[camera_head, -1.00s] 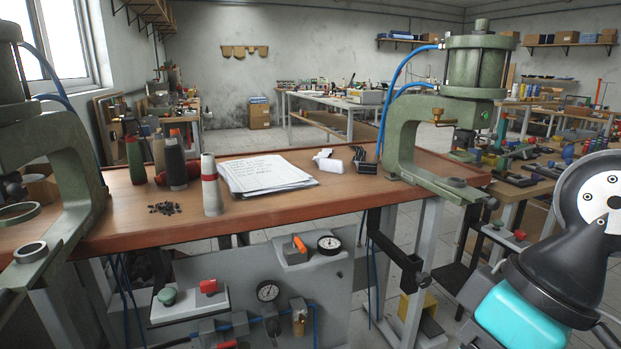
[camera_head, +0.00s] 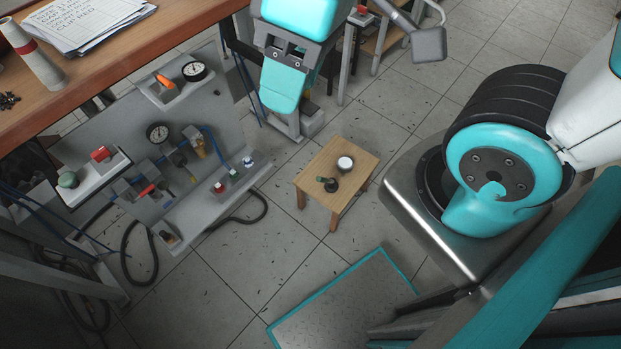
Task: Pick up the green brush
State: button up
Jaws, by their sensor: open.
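The brush (camera_head: 328,185) appears to be the small dark-green item on the small wooden stool (camera_head: 312,188), seen from above; its shape is too small to be sure.
A round white-topped dark object (camera_head: 345,163) stands beside the brush on the stool. The panel with gauges, valves and hoses (camera_head: 160,185) is to the left, below the wooden bench (camera_head: 110,50). A teal-edged metal plate (camera_head: 345,300) lies below. Tiled floor around the stool is mostly clear.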

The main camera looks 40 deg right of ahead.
aim_at(318, 180)
jog(key=u, duration=1.65)
jog(key=i, duration=0.8)
jog(key=z, duration=2.45)
